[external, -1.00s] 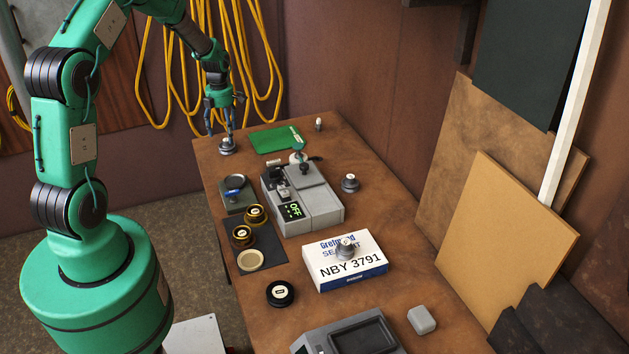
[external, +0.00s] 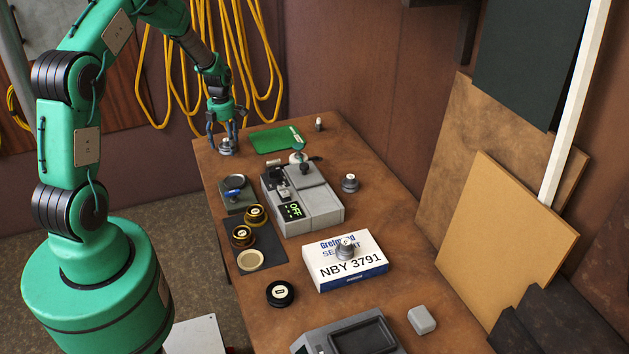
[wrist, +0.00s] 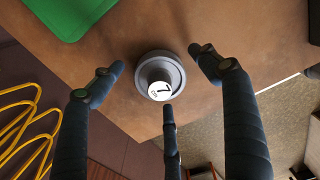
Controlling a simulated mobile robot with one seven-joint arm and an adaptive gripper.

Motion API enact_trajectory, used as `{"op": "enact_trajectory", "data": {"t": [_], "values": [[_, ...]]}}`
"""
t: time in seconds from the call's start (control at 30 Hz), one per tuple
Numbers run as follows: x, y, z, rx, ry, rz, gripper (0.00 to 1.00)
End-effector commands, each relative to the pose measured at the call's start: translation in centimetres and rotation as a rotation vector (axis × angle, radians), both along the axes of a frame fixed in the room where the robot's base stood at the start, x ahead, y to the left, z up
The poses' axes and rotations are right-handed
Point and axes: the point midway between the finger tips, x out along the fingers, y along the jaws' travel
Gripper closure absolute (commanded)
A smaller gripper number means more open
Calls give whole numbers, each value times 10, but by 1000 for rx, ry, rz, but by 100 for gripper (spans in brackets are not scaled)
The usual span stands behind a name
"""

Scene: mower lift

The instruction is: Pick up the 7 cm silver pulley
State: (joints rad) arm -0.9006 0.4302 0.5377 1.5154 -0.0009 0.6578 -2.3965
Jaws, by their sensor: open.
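The silver pulley (wrist: 174,70) marked 7 stands on the brown bench near its far left corner. It also shows in the external view (external: 227,149), partly covered by my fingers. My gripper (wrist: 158,82) is open, with its three dark fingers spread around the pulley. In the external view my gripper (external: 226,138) is just above the pulley, pointing down. I cannot tell whether any finger touches it.
A green sheet (external: 270,142) lies right of the pulley. A grey device (external: 318,205) reading OFF stands nearer, beside a dark mat (external: 265,252) with brass pulleys. Other silver pulleys sit on the bench (external: 350,183) and on a white box (external: 325,280). Yellow cables (external: 150,85) hang behind.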

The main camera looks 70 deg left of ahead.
Motion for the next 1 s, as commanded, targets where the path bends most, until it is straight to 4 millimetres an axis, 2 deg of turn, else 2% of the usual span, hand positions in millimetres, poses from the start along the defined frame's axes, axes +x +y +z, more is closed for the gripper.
{"op": "enact_trajectory", "data": {"t": [0.5,0.8,1.0], "values": [[0,0,0,0,0,0,24],[0,0,0,0,0,0,82],[0,0,0,0,0,0,82]]}}
